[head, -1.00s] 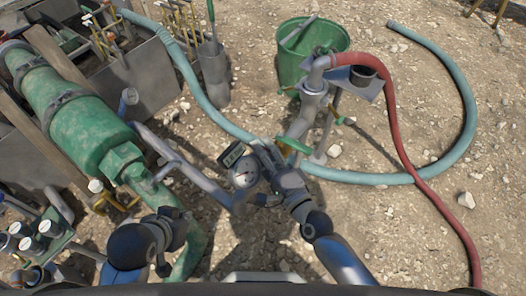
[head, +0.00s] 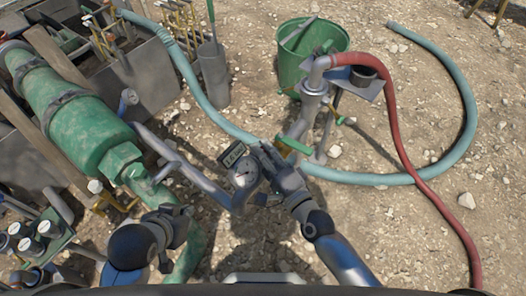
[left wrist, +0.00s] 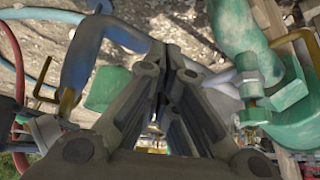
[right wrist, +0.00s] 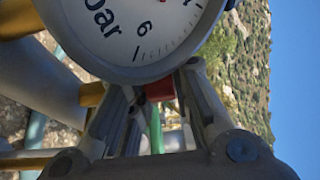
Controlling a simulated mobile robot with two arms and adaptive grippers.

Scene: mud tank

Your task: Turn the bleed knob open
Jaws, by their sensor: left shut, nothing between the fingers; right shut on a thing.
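A round pressure gauge (head: 245,173) with a small display box (head: 231,155) stands on the grey pipe in the middle of the head view. Its white dial (right wrist: 145,25) fills the top of the right wrist view. A small red part, which looks like the bleed knob (right wrist: 160,89), shows just under the dial, between the fingers of my right gripper (right wrist: 163,82). That gripper is shut on it; the fingers partly hide it. In the head view my right gripper (head: 270,155) is right beside the gauge. My left gripper (left wrist: 165,58) is shut and empty, low on the left.
A large green cylinder (head: 90,132) and grey tanks lie on the left. A green bucket (head: 293,72), a red hose (head: 405,150) and a teal hose (head: 467,115) are beyond and right. A green lever (head: 294,145) is close to my right gripper. Bare gravel lies at lower right.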

